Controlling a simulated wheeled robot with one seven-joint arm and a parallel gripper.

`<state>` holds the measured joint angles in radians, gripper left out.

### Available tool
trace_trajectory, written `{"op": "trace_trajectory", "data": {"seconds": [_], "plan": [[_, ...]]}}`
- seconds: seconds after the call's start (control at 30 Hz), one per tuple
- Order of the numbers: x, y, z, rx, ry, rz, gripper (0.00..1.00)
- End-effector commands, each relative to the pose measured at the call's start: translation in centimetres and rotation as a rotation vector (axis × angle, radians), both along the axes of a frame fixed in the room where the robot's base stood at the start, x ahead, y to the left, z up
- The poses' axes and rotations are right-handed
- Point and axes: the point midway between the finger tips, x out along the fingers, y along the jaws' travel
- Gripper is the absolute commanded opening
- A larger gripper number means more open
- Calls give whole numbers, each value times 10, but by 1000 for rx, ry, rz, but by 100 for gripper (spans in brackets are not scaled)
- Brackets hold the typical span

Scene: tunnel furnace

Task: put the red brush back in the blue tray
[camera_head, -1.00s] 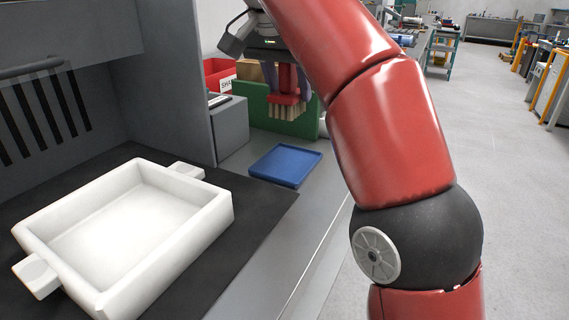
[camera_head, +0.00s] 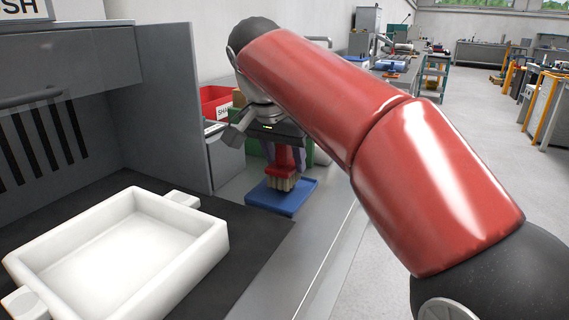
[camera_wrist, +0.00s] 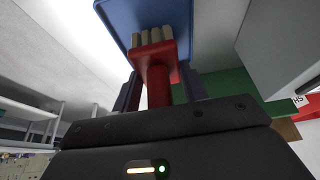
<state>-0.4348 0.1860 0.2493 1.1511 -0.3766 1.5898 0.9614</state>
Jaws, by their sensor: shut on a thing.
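The red brush (camera_head: 284,160) hangs upright in my gripper (camera_head: 283,150), with its pale bristles pointing down. The bristle ends are over the blue tray (camera_head: 263,203) in the head view; whether they touch its floor I cannot tell. In the wrist view the red brush (camera_wrist: 155,58) stands between the two dark fingers of my gripper (camera_wrist: 158,92), which are shut on its handle. The blue tray (camera_wrist: 119,18) lies beyond the bristles there, and its rim shows around them. The tray looks empty apart from the part hidden behind the brush.
A white ceramic box (camera_head: 196,240) with side handles stands on the dark mat at left. A grey upright panel (camera_head: 182,120) and a grey block (camera_head: 226,160) are left of the tray. A green holder (camera_head: 254,147) and a red bin (camera_head: 213,98) stand behind.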

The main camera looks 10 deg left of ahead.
Motion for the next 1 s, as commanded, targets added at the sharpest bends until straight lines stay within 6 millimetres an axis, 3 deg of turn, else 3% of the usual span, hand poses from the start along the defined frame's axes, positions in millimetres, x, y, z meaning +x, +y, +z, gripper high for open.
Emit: {"op": "trace_trajectory", "data": {"seconds": [0.13, 0.57, 0.6, 0.73, 1.0], "plan": [[-1, 0, -14, 0, 1, 0, 18], [0, 0, -21, 1, 0, 0, 18], [0, 0, -20, 1, 0, 0, 47], [0, 0, -19, 1, 0, 0, 64], [0, 0, -19, 0, 1, 0, 65]]}}
